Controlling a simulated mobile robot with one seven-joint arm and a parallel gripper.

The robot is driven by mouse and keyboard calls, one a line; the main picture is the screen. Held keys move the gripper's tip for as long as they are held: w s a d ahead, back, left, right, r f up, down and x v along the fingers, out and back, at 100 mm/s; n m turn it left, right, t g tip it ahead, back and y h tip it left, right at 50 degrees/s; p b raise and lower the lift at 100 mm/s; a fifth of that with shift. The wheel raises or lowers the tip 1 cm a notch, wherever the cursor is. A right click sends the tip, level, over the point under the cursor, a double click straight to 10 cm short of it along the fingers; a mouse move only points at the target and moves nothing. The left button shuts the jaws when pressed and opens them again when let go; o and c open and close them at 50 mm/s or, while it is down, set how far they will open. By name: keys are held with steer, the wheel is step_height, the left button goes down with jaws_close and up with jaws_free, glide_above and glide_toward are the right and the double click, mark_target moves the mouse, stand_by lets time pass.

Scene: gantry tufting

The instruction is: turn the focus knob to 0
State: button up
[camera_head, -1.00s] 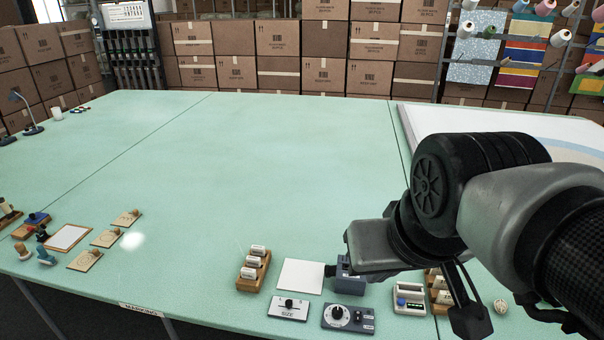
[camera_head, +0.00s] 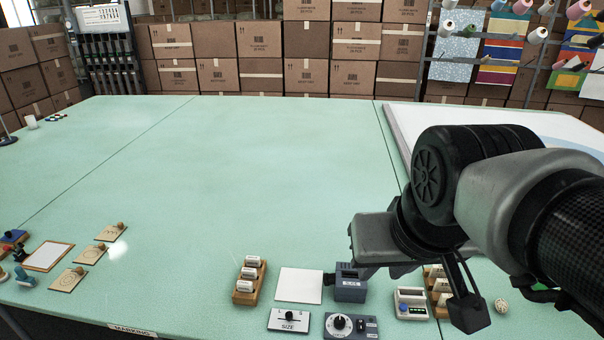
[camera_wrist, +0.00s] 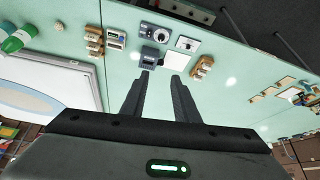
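A dark grey control box (camera_head: 351,327) stands at the table's front edge, right of centre in the head view. A round dial knob (camera_head: 340,323) sits on its left half, with small controls to its right. The label and the knob's setting are too small to read. The box also shows upside down near the top of the wrist view (camera_wrist: 156,32). My gripper (camera_wrist: 160,75) is open and empty, its two fingers apart and pointing towards the small devices. It is above the table, apart from the knob. In the head view my wrist mostly hides the fingers.
A SIZE slider panel (camera_head: 289,320) is left of the box. A white sheet (camera_head: 299,285) and a grey-blue device (camera_head: 350,284) lie behind. A button device (camera_head: 411,303) and wooden racks (camera_head: 250,280) flank them. The table's middle is clear.

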steer(key=shift+o, duration=1.4)
steer(key=w+f+m+g+b, duration=0.2)
steer(key=w+f+m+b, duration=0.1)
steer(key=w+f, duration=0.5)
steer(key=shift+w+d+f+m+g+h, duration=0.25)
steer(key=shift+w+m, duration=0.35)
steer(key=shift+w, duration=0.4)
steer(key=m+g+b, duration=0.3)
steer(key=m, duration=0.2)
glide_toward(340, 320)
steer(key=f, duration=0.4)
steer(key=f+b, duration=0.1)
steer(key=f, duration=0.3)
steer(key=shift+d+f, duration=0.2)
steer(key=shift+f, duration=0.1)
steer(key=c, duration=1)
steer(key=shift+c, duration=0.2)
